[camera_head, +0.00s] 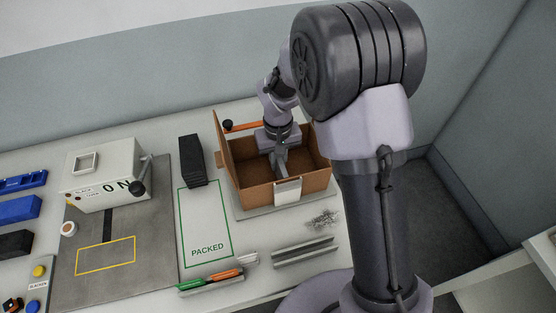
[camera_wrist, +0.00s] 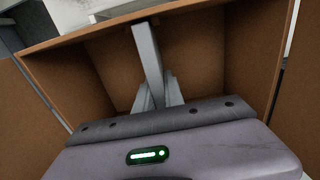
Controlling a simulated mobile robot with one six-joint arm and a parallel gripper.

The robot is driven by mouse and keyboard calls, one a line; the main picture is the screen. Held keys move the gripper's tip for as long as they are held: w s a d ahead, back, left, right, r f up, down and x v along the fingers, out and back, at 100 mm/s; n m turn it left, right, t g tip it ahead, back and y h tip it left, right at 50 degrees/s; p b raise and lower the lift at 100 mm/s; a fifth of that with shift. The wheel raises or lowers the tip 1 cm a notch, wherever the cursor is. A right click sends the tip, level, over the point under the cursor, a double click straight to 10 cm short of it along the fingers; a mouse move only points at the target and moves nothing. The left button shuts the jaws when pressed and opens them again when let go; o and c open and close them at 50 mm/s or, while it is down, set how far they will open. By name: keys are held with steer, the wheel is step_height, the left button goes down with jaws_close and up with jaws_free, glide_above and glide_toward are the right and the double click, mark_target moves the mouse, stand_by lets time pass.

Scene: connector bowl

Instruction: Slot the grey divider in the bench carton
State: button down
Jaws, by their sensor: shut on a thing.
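The open brown carton (camera_head: 258,198) stands on a pale base on the bench, with a flap raised at its left. It fills most of the wrist view, where its inner wall (camera_wrist: 215,65) shows. My gripper (camera_head: 281,160) reaches down into the carton from above. In the wrist view my gripper (camera_wrist: 158,98) is shut on the grey divider (camera_wrist: 147,52), seen edge-on as a narrow strip running toward the carton's rim. The divider's lower edge is hidden, so I cannot tell whether it touches the carton floor or sits in a slot.
A black block (camera_head: 191,160) stands left of the carton, behind the green PACKED outline (camera_head: 208,225). A grey rail (camera_head: 304,251) and small metal pieces (camera_head: 322,220) lie in front. A white machine (camera_head: 105,178) stands farther left. An orange bar (camera_head: 243,126) shows behind the carton flap.

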steer(key=shift+f, duration=0.3)
steer(key=c, duration=1.3)
jaws_free()
steer(key=shift+c, duration=0.2)
steer(key=shift+r, duration=0.1)
step_height(320, 180, up, 17)
steer(key=p, duration=0.5)
steer(key=shift+r, duration=0.15)
